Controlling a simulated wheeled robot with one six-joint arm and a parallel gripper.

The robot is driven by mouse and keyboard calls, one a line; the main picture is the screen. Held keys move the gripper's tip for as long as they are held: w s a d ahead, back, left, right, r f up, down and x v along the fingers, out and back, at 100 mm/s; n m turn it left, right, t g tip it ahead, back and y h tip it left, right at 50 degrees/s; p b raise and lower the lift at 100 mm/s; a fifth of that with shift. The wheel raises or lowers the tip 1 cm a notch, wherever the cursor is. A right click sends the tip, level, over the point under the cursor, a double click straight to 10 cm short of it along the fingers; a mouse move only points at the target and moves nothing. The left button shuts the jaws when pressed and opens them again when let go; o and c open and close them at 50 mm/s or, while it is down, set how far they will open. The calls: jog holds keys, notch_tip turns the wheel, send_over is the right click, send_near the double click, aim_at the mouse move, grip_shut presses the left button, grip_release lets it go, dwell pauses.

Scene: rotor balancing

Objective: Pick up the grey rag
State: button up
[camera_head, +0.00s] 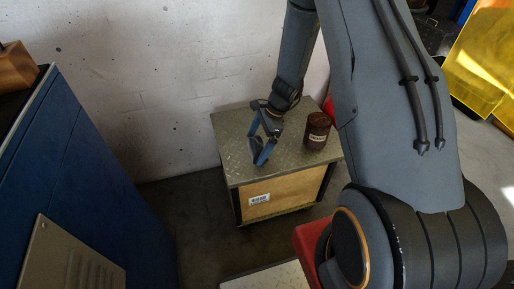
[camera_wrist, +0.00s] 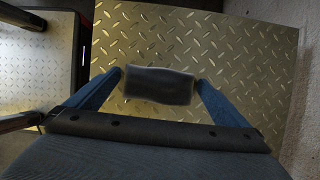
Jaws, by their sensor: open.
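The grey rag (camera_wrist: 160,86) is a small dark grey folded piece in the middle of the wrist view. It lies over the tread-plate top of a low cabinet (camera_wrist: 230,45), between the two blue fingers of my gripper (camera_wrist: 159,79). The fingers stand apart on its left and right, close to its ends; I cannot tell whether they touch it. In the head view my gripper (camera_head: 256,151) is over the left part of the cabinet top (camera_head: 235,122), and the rag is only a dark patch between the fingers.
A dark brown labelled can (camera_head: 317,131) stands on the cabinet top, right of my gripper. A blue cabinet (camera_head: 95,180) fills the left of the head view. A pale wall (camera_head: 150,80) rises behind. Yellow panels (camera_head: 485,65) are at the far right.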

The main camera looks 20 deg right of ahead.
aim_at(257, 144)
jog(key=c, duration=0.7)
notch_tip(257, 144, up, 10)
jog(key=shift+p, duration=0.55)
jog(key=shift+c, duration=0.2)
